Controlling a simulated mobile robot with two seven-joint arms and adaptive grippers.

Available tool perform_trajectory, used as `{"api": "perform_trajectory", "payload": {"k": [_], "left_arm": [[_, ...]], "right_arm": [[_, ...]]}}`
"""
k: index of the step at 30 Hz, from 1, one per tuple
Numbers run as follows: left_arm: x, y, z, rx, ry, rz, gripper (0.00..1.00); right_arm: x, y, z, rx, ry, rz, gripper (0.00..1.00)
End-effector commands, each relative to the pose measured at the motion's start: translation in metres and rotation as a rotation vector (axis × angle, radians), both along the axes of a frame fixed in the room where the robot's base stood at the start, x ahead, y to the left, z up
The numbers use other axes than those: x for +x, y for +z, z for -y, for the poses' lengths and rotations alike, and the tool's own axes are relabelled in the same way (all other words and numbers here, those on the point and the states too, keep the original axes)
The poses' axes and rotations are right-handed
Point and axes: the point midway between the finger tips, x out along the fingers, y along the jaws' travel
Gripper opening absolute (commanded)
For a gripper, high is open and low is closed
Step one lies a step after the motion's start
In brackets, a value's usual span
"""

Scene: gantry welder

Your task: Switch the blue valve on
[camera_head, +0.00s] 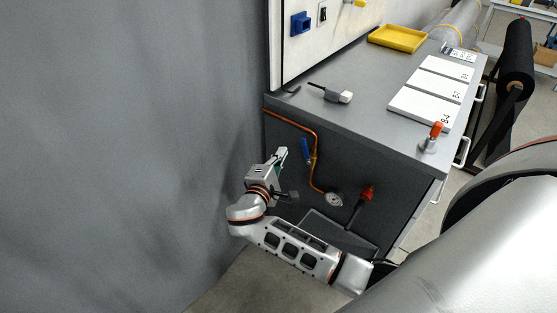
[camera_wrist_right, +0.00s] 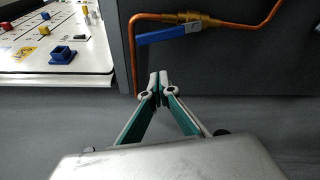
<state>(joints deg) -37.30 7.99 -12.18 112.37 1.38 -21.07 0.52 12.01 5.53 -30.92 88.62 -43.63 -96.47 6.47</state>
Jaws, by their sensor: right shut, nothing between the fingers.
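The blue valve's lever (camera_head: 306,151) is on the dark side of the grey cabinet, beside a brass fitting on a copper pipe. In the wrist view the blue lever (camera_wrist_right: 168,34) runs roughly along the pipe section with the brass body (camera_wrist_right: 190,18), slightly tilted to it. My right gripper (camera_head: 283,154) is just left of the lever in the head view. Its fingertips (camera_wrist_right: 160,76) are shut together and empty, with a visible gap in the picture between them and the lever. My left gripper is not in view.
The copper pipe (camera_head: 316,134) leads down to a round gauge (camera_head: 334,199). A red-handled fitting (camera_head: 367,192) is to its right. A grey wall (camera_head: 130,150) stands left of my arm. The cabinet top (camera_head: 365,109) holds a yellow tray (camera_head: 398,38) and white plates (camera_head: 425,103).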

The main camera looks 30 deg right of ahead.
Motion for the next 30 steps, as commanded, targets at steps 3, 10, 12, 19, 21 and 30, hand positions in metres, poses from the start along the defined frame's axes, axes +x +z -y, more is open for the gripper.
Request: {"api": "perform_trajectory", "payload": {"k": [3, 10, 12, 19, 21, 30], "left_arm": [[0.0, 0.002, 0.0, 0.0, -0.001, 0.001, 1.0], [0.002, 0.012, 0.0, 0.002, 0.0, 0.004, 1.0], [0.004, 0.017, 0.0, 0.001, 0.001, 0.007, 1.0], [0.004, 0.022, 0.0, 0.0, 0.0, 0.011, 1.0], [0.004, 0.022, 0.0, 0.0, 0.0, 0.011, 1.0], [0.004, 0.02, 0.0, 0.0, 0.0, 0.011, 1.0]], "right_arm": [[0.016, -0.001, 0.02, -0.004, -0.002, 0.001, 0.0], [0.013, 0.003, 0.041, 0.0, 0.002, -0.001, 0.0], [0.006, 0.005, 0.044, 0.0, 0.001, 0.0, 0.0], [-0.006, 0.007, 0.048, 0.001, 0.001, -0.001, 0.0], [-0.007, 0.007, 0.048, 0.001, 0.001, -0.001, 0.0], [-0.007, 0.006, 0.048, 0.007, 0.001, 0.007, 0.0]]}}
